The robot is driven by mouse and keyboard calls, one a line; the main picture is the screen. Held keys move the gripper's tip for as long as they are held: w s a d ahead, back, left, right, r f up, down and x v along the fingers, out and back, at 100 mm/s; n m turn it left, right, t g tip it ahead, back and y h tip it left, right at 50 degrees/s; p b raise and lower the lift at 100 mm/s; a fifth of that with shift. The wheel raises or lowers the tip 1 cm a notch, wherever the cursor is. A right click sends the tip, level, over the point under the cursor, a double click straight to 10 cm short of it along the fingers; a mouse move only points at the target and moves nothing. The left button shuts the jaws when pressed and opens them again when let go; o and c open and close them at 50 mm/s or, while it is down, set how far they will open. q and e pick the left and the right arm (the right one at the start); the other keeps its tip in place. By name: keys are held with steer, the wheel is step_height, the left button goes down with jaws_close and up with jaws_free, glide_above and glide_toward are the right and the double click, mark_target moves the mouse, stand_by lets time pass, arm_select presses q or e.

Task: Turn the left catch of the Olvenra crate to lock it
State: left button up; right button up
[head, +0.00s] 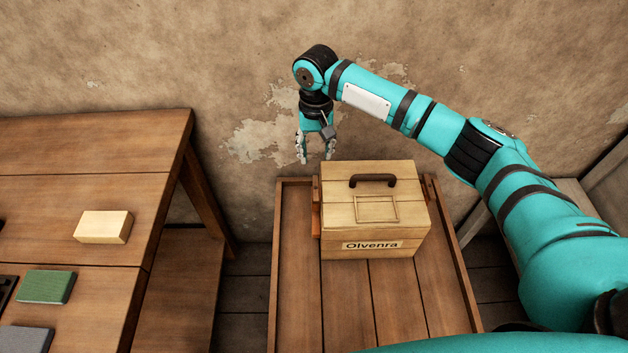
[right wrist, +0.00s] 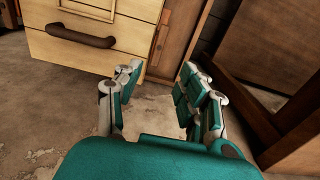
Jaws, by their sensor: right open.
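The Olvenra crate (head: 338,243) is a pale wooden box with a dark handle (head: 372,179) on its closed lid. It stands on a rimmed wooden table and also shows at the top left of the right wrist view (right wrist: 120,52). Its left catch (head: 316,207) is a reddish-brown wooden piece at the crate's left side; its exact turn is hard to tell. A similar brown piece shows on the crate's side in the right wrist view (right wrist: 158,37). My right gripper (head: 316,154) points down, open and empty, above the crate's back left corner, apart from the catch. My left gripper is out of view.
A second wooden table (head: 100,190) on the left holds a pale block (head: 103,227), a green block (head: 46,287) and a grey block (head: 27,339). The wall is close behind the crate. The tabletop in front of the crate (head: 390,310) is clear.

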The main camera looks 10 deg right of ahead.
mark_target(316, 189)
step_height(316, 189, down, 14)
steer(key=shift+f, duration=0.2)
jaws_close()
stand_by(0.4)
